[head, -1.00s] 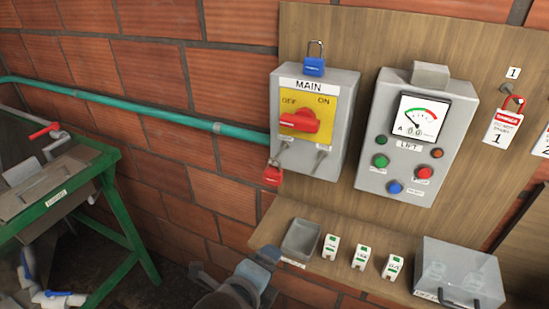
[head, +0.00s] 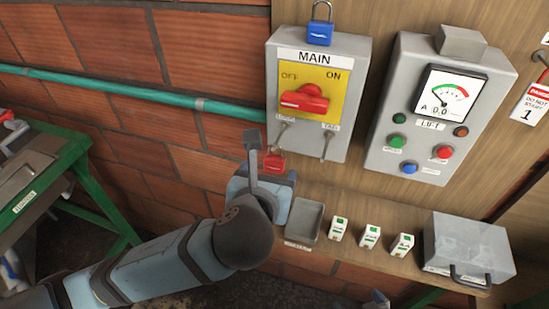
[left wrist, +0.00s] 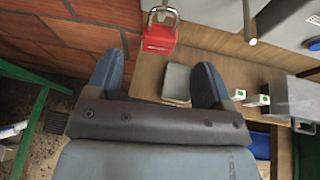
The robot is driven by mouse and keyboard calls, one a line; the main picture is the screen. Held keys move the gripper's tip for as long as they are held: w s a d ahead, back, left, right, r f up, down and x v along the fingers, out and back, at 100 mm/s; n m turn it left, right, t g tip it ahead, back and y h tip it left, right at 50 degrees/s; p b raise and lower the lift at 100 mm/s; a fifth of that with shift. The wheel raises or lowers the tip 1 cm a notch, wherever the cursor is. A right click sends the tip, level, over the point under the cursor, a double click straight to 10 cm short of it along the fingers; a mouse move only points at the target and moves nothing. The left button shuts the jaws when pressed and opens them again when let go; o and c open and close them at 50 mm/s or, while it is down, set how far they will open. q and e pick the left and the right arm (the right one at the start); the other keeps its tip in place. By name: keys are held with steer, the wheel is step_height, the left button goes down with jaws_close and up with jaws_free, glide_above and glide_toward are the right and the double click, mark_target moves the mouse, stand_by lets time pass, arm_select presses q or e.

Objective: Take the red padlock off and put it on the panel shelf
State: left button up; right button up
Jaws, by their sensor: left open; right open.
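The red padlock (head: 274,163) hangs by its shackle at the lower left of the grey MAIN switch box (head: 356,90). In the left wrist view the padlock (left wrist: 159,37) is ahead, roughly centred between the fingers. My left gripper (head: 270,167) is open and empty, just below and in front of it; the fingers (left wrist: 158,80) are apart and not around it. The red MAIN knob (head: 305,98) lies horizontal, toward OFF. The wooden panel shelf (head: 350,258) is below the boxes. My right gripper (head: 376,302) barely shows at the bottom edge.
A blue padlock (head: 320,33) is on top of the MAIN box. The LIFT box (head: 400,110) is to the right. A green pipe (head: 130,90) crosses the wall.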

mark_target(273, 163)
arm_select(q)
steer(key=shift+p+x, duration=0.8)
steer(key=shift+x, duration=3.05)
steer(key=shift+a, duration=0.1)
steer(key=c, duration=1)
